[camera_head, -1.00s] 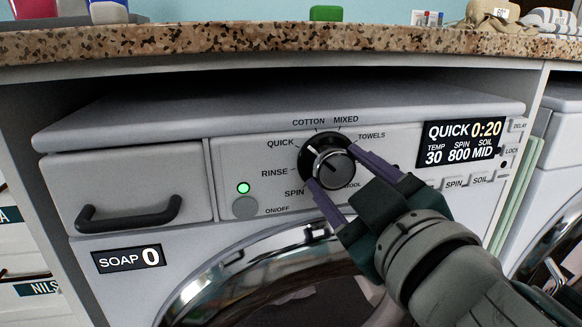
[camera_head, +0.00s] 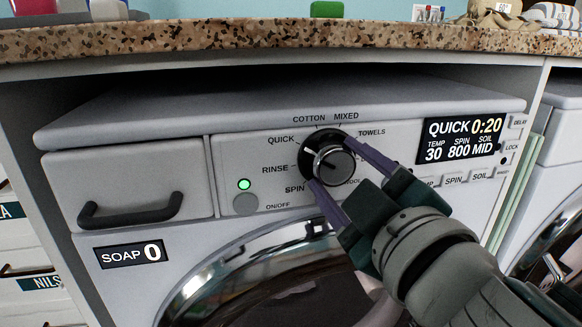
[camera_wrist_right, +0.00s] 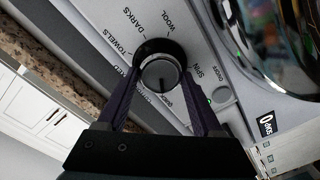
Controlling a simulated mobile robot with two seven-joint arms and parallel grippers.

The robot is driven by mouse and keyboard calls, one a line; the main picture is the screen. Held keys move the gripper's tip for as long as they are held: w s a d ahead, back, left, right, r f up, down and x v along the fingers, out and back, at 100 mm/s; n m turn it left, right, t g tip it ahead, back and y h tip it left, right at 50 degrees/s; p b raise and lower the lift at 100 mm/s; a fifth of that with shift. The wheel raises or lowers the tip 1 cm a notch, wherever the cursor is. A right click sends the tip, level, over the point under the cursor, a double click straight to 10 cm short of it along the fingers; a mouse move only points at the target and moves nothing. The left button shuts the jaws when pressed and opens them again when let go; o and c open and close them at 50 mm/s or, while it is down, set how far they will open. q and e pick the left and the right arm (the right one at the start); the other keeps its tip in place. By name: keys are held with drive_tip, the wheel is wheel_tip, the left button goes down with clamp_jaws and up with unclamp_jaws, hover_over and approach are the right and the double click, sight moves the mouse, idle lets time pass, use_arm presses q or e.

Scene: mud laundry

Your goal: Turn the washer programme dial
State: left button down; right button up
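The washer programme dial (camera_head: 333,163) is a round dark knob with a silvery face on the white washer's panel, ringed by labels such as QUICK, COTTON, RINSE and SPIN. The washer display (camera_head: 461,140) reads QUICK 0:20. My right gripper (camera_head: 331,163) reaches in from the lower right, its two purple fingers apart on either side of the dial. In the right wrist view the dial (camera_wrist_right: 161,73) sits between the fingertips of the right gripper (camera_wrist_right: 159,74). I cannot tell whether the fingers touch it. My left gripper is not in view.
A soap drawer (camera_head: 130,190) with a dark handle is left of the dial. A lit green light (camera_head: 244,184) sits above the on/off button (camera_head: 245,204). The round washer door (camera_head: 270,280) is below. A speckled countertop (camera_head: 280,38) overhangs above.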

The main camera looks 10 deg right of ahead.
drive_tip(key=o, duration=0.4)
drive_tip(key=shift+c, duration=0.2)
drive_tip(key=shift+s, duration=0.1)
drive_tip(key=s, duration=0.9)
drive_tip(key=shift+s+d+b, duration=0.3)
drive_tip(key=shift+s+b, duration=0.1)
drive_tip(key=shift+r, duration=0.15)
